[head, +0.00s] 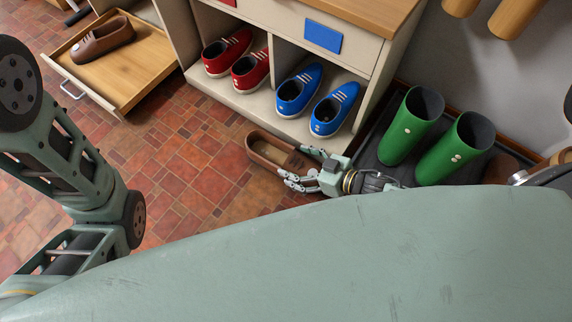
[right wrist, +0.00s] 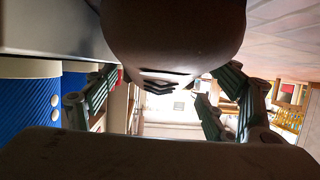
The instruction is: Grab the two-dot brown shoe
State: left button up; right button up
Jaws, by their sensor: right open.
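A brown shoe (head: 262,143) lies on the tiled floor just in front of the shelf, below the blue shoes. My right gripper (head: 304,168) is open at the shoe's right end, with its fingers on either side of that end. In the right wrist view, the dark brown end of the shoe (right wrist: 172,28) fills the top middle, between the spread fingers (right wrist: 150,105). Another brown shoe (head: 105,40) sits in the open wooden drawer at upper left. My left gripper is out of view.
Red shoes (head: 238,58) and blue shoes (head: 315,98) stand in the shelf compartments (head: 270,117). Green boots (head: 432,135) stand on a dark tray right of my right gripper. The open drawer (head: 125,78) juts out at left. The tiled floor (head: 185,150) between is clear.

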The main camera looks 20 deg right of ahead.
jog(key=shift+b+x, duration=0.65)
jog(key=shift+x, duration=0.85)
jog(key=shift+c, duration=0.3)
jog(key=c, duration=1.2)
